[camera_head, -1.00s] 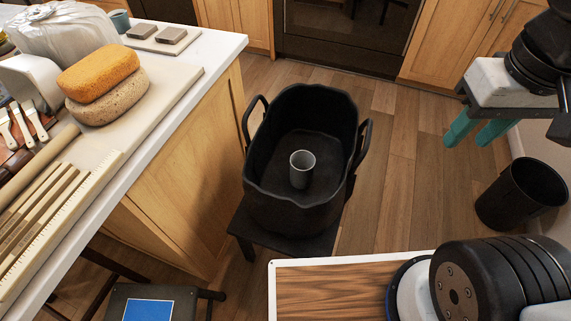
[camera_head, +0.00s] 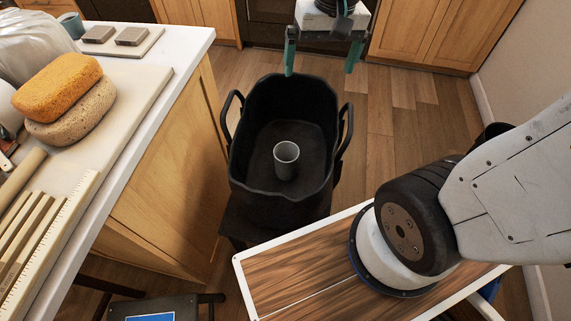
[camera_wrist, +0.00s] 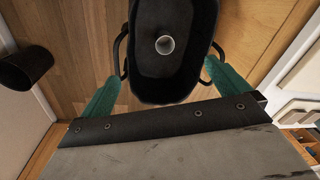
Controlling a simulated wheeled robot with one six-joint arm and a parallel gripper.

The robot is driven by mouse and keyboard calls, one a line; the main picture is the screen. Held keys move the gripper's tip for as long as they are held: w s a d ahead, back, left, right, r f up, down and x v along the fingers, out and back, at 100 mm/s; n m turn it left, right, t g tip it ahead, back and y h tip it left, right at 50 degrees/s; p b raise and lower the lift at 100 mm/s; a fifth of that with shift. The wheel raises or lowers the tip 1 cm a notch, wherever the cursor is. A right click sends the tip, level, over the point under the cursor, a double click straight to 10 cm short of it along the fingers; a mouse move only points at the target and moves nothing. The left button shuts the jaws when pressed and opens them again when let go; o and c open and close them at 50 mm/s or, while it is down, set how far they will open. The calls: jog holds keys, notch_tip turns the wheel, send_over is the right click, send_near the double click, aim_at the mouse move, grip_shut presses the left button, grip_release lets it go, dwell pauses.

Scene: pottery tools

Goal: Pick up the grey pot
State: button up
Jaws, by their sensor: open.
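The grey pot (camera_head: 286,160) is a small open cylinder standing upright inside a deep black tub (camera_head: 247,183) with two side handles. It also shows in the wrist view (camera_wrist: 165,45), seen from above near the top middle. My gripper (camera_head: 321,72) has two teal fingers spread wide, with nothing between them. In the head view it hangs above the far end of the tub, beyond the pot. In the wrist view the fingers (camera_wrist: 160,85) stand either side of the tub's near end, apart from the pot.
The tub rests on a dark low stand (camera_head: 240,228). A counter at left holds an orange sponge (camera_head: 57,87), a speckled sponge (camera_head: 75,118), a ruler (camera_head: 50,245) and wooden sticks. A black bin (camera_wrist: 27,68) stands left in the wrist view. Wood floor (camera_head: 393,110) is clear right of the tub.

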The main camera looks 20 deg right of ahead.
jog(key=w+a+f+m, duration=0.1)
jog(key=w+f+m, duration=0.1)
jog(key=w+f, duration=0.75)
jog(key=m+g, duration=0.1)
jog(key=m, duration=0.3)
send_over(286, 157)
jog(key=s+a, duration=0.1)
jog(key=s, duration=0.1)
notch_tip(286, 157, down, 25)
jog(key=shift+m+g, duration=0.3)
jog(key=shift+m, duration=0.1)
jog(key=f, duration=0.4)
jog(key=s+f, duration=0.1)
jog(key=f, duration=0.4)
jog(key=s+f, duration=0.1)
jog(key=f, duration=0.4)
jog(key=shift+a+f, duration=0.2)
jog(key=shift+a, duration=0.05)
jog(key=shift+w, duration=0.1)
jog(key=c, duration=1.3)
